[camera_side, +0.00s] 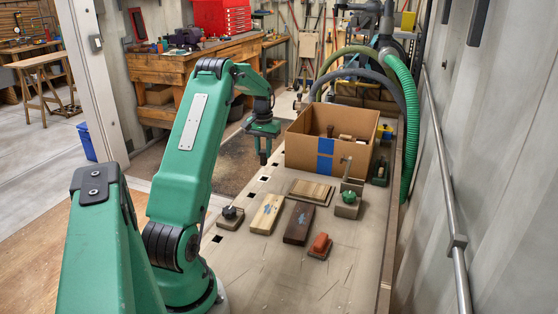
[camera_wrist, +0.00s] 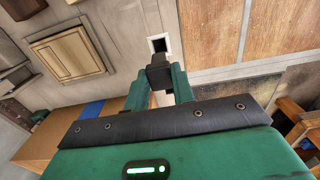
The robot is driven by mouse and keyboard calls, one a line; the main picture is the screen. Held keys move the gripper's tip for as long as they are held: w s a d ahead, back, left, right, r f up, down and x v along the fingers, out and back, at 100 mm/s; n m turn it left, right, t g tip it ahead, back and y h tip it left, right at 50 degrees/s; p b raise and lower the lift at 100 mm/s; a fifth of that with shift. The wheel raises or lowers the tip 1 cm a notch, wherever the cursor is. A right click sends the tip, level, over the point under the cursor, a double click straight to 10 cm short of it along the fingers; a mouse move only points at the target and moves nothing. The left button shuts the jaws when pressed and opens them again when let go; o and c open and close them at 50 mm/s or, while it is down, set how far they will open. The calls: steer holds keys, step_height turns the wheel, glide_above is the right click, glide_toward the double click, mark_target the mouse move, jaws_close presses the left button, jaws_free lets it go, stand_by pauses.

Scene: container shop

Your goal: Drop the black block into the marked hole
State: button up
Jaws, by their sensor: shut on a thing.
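My gripper (camera_side: 263,148) is green and hangs above the far left edge of the workbench, left of the cardboard box. It is shut on the black block (camera_wrist: 159,73), which shows between the two green fingers in the wrist view. In the side view the block (camera_side: 264,159) is a small dark shape below the fingers. A square hole with a white border (camera_wrist: 159,44) lies just beyond the block in the wrist view; its near part is hidden by the block. The block is apart from the surface in the side view, and its height above it is hard to judge.
Several dark square holes run along the bench's left edge, one at the near end (camera_side: 217,239). A cardboard box (camera_side: 303,152) with blue tape stands right of my gripper. A wooden panel (camera_side: 311,190), a pale block (camera_side: 267,214) and a dark brown block (camera_side: 298,223) lie nearer.

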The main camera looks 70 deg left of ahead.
mark_target(264, 160)
steer(key=shift+f, duration=2.3)
steer(key=shift+f, duration=1.9)
stand_by(2.2)
steer(key=o, duration=1)
steer(key=shift+r, duration=0.2)
steer(key=shift+r, duration=3.3)
